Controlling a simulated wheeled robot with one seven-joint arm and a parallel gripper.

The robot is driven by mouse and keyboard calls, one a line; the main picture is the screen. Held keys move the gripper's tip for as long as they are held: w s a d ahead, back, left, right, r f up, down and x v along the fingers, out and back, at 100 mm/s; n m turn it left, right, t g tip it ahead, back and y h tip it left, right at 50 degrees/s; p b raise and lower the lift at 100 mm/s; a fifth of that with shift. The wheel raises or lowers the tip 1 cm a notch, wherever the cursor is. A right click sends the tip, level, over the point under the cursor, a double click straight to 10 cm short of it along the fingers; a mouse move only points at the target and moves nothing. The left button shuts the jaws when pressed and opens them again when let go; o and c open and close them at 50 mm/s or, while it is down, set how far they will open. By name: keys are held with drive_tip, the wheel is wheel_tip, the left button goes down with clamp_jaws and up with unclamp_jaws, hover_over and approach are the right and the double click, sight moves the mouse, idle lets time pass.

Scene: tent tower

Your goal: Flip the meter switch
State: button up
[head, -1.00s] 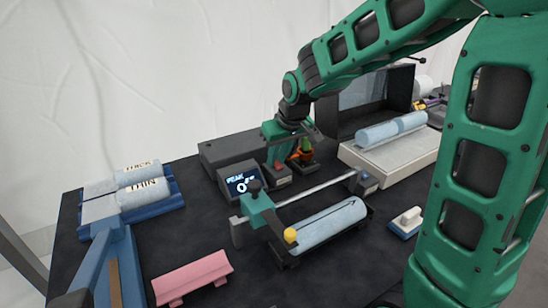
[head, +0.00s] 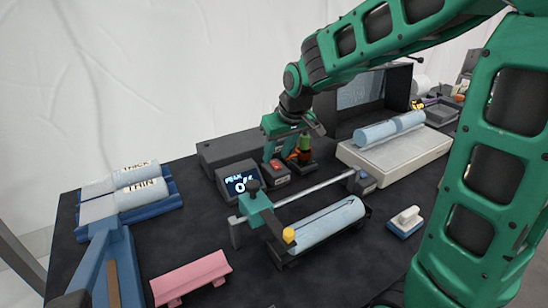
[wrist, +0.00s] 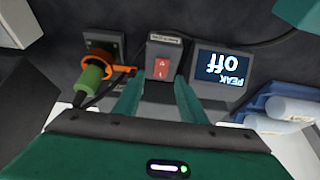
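The meter switch is a red rocker (wrist: 161,68) on a small grey box (wrist: 164,50), seen upside down in the wrist view. In the head view, the red switch (head: 276,163) shows just below my gripper (head: 283,150). My gripper (wrist: 157,88) is open and empty, its two teal fingers apart on either side of the switch box's near end. I cannot tell whether they touch the box.
A green-and-orange part (wrist: 95,72) with a black cable sits close beside the switch box. A metal rail with a teal slider (head: 257,208) and a blue roll (head: 328,222) lie in front. A pink piece (head: 190,277) and a blue-white block (head: 405,222) are nearby.

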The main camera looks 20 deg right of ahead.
drive_tip(key=v, duration=0.8)
drive_tip(key=shift+r, duration=0.25)
